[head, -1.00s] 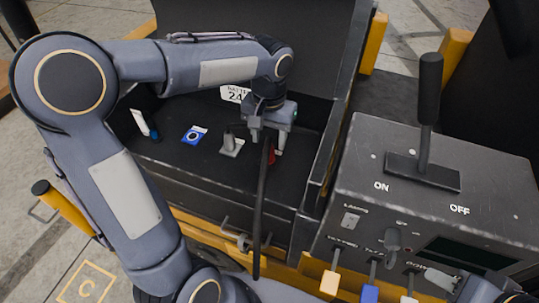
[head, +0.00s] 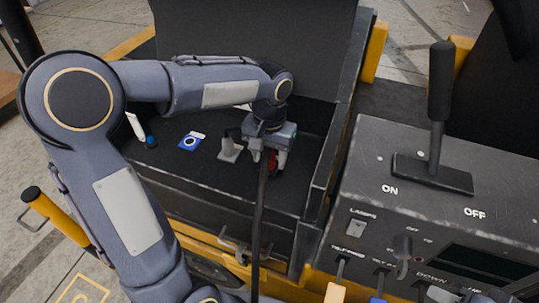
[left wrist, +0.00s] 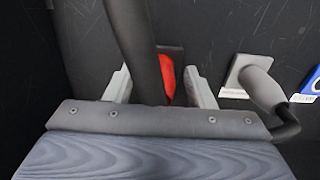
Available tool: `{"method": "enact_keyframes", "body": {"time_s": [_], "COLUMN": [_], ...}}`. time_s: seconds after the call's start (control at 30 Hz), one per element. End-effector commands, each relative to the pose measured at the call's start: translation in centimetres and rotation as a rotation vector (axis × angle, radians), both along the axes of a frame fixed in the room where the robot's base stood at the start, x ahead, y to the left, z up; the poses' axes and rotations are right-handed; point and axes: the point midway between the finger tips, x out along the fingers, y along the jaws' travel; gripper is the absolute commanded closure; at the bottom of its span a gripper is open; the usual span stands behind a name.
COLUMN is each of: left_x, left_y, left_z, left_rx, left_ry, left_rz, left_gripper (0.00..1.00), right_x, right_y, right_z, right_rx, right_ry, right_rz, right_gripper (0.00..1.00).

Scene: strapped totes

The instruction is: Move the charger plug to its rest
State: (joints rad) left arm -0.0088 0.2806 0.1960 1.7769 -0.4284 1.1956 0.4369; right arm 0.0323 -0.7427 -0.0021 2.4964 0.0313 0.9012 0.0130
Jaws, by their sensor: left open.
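My left gripper (head: 269,168) is open and low over the black box floor. Its two pale fingers (left wrist: 160,88) stand either side of a red part (left wrist: 167,75) on a dark square plate. The red part, also in the head view (head: 272,161), seems to be the charger plug or its seat; I cannot tell which. A thick dark cable (head: 262,205) passes in front of it and hides much of it, also in the left wrist view (left wrist: 132,40). Left of it in the head view is a grey plate with a bent grey piece (head: 230,150).
A blue-and-white plate (head: 191,141) and a white piece with a blue end (head: 136,126) are further left. The black box's side wall (head: 335,140) is close on the right. Beyond it is a console with a black lever (head: 440,95). A grey part at bottom right may be my right arm.

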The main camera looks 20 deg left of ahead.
Motion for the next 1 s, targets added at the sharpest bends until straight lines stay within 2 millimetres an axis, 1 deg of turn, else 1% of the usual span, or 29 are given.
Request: {"method": "enact_keyframes", "body": {"time_s": [0.77, 0.8, 0.87, 1.0], "left_x": [-0.01, -0.01, -0.01, 0.00], "left_y": [0.01, 0.01, 0.01, 0.01], "left_z": [-0.01, -0.01, -0.01, 0.00], "left_rx": [0.000, 0.000, 0.000, 0.000], "left_ry": [0.000, 0.000, 0.000, 0.000], "left_rz": [0.000, 0.000, 0.000, 0.000], "left_gripper": [0.51, 0.52, 0.60, 0.78], "right_x": [0.00, 0.00, 0.00, 0.00], "right_y": [0.00, 0.00, 0.00, 0.00], "right_z": [0.20, 0.21, 0.21, 0.21], "right_rx": [0.000, 0.000, 0.000, 0.000], "right_ry": [0.000, 0.000, 0.000, 0.000], "right_rz": [0.000, 0.000, 0.000, 0.000], "right_gripper": [0.64, 0.64, 0.64, 0.64]}}
